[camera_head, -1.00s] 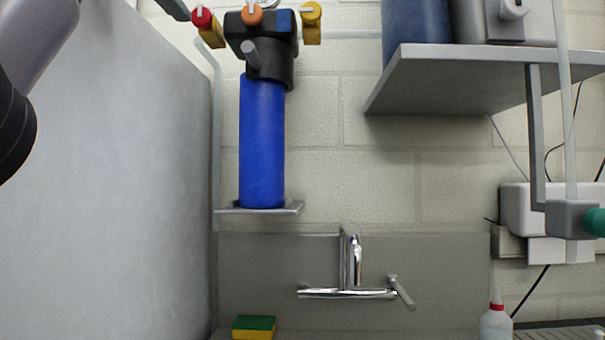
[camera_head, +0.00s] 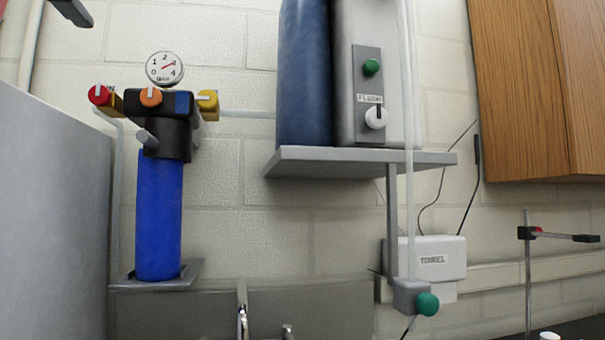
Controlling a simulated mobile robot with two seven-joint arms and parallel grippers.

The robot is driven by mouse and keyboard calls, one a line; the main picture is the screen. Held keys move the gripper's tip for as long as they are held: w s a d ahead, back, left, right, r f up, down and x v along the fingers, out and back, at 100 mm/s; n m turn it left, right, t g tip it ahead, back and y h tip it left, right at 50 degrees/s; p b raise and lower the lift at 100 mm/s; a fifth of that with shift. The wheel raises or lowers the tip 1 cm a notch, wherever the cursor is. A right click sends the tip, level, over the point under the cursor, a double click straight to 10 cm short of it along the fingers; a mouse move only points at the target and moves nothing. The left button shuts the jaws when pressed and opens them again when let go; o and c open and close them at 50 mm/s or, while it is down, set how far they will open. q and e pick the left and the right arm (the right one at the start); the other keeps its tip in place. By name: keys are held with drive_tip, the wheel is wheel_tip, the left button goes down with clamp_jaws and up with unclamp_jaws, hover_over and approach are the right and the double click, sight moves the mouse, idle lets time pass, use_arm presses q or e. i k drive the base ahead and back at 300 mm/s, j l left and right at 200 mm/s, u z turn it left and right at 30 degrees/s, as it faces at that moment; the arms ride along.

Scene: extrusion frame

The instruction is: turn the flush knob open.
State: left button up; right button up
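The flush knob (camera_head: 376,117) is a round white knob with a dark, roughly upright mark. It sits low on a grey panel (camera_head: 368,139) on the front of a light box (camera_head: 393,80), just below a small label that seems to read FLUSH. A green button (camera_head: 371,67) is above the label. Nothing covers the knob.
The box and a blue cylinder (camera_head: 304,80) stand on a grey shelf (camera_head: 350,161). A pale pipe (camera_head: 407,200) runs down right of the knob to a green-handled valve (camera_head: 427,304). Left is a blue filter (camera_head: 159,215) with coloured knobs and a gauge (camera_head: 165,68). Wooden cabinets (camera_head: 520,90) hang right.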

sight(377, 117)
drive_tip(key=k+l, duration=1)
drive_tip(key=l, duration=0.15)
